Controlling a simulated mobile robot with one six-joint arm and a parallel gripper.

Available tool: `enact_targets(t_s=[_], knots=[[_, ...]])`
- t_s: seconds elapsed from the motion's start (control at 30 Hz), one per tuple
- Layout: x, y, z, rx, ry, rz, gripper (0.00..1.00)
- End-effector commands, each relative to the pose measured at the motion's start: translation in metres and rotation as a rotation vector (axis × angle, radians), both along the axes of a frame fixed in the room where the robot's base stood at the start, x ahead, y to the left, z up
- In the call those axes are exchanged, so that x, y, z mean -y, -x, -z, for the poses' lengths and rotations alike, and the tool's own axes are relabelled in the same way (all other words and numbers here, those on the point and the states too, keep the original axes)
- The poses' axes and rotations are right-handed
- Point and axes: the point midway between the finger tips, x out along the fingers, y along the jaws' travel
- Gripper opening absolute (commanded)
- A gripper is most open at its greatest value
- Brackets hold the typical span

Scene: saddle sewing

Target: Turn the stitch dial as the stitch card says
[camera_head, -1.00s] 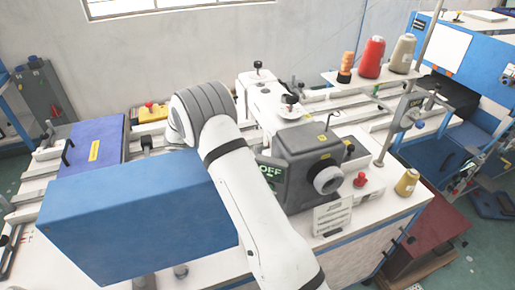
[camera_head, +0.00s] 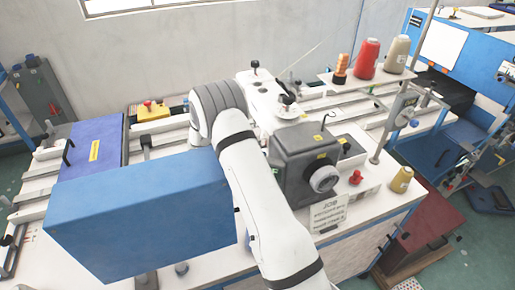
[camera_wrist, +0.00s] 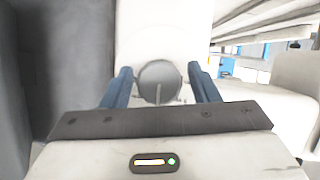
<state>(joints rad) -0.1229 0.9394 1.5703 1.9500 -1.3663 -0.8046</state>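In the wrist view my gripper (camera_wrist: 160,95) has its two blue fingers apart, one on each side of a round grey dial (camera_wrist: 159,78) with a thin light line on its lower part. The dial sits against a white machine surface; narrow gaps seem to show between it and the fingers. I cannot tell whether they touch. In the head view my arm hides the gripper and that dial. The stitch card (camera_head: 328,212) stands at the front of the machine table; its heading reads "JOB", and the lines below are too small to read.
A dark grey box with a round pale knob (camera_head: 323,178) stands right of my arm. The white sewing head (camera_head: 262,92) is behind it. A red button (camera_head: 356,177) and a tan cone (camera_head: 401,179) are at right. Thread spools (camera_head: 366,60) stand on a raised shelf.

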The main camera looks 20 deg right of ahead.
Motion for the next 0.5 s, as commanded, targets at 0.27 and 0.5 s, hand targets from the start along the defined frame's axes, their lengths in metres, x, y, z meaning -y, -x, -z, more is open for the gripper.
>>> enact_targets(t_s=[0.27,0.5], knots=[[0.0003,0.0001,-0.0003,0.001,0.000,0.001,0.32],[0.0006,-0.0001,-0.0004,0.001,0.000,0.001,0.15]])
